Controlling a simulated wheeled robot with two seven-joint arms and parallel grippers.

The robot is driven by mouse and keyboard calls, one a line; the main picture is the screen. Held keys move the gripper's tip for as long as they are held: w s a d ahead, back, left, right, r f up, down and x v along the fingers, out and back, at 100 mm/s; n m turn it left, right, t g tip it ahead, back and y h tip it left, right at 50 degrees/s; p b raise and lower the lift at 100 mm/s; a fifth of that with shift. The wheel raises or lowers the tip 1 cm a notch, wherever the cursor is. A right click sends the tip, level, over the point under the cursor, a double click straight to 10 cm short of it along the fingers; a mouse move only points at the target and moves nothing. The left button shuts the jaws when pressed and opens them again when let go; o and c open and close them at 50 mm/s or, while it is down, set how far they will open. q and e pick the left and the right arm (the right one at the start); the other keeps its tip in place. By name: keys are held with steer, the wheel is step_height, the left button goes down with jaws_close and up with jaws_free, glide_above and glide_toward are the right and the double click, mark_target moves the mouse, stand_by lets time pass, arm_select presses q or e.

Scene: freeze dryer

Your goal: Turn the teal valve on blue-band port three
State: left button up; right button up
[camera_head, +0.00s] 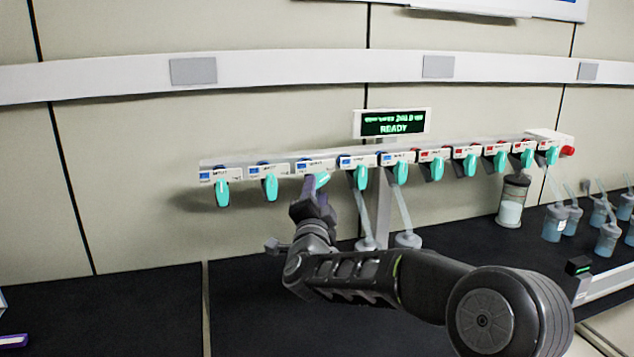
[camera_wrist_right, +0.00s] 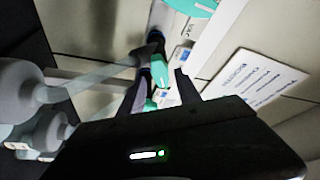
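The port row (camera_head: 290,168) runs along the wall, with blue bands on its left part and red bands on its right part. The teal valve on blue-band port three (camera_head: 322,180), third from the left, is partly hidden by my right gripper (camera_head: 316,193). Its visible part slants up to the right, while the neighbouring valves hang down. In the right wrist view, the fingers of my right gripper (camera_wrist_right: 168,68) stand apart, with a teal handle (camera_wrist_right: 160,72) between them. I cannot tell whether they touch it. My left gripper is not in view.
Neighbouring teal valves (camera_head: 270,187) (camera_head: 361,177) hang close on both sides. Flasks (camera_head: 408,239) stand below ports four and five. A READY display (camera_head: 393,123) is above the row. More flasks (camera_head: 555,223) stand at the right. The dark bench at left is mostly clear.

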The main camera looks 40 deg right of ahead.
steer(key=shift+p+x, duration=0.35)
steer(key=shift+x, duration=1.1)
steer(key=shift+c, duration=0.6)
jaws_close()
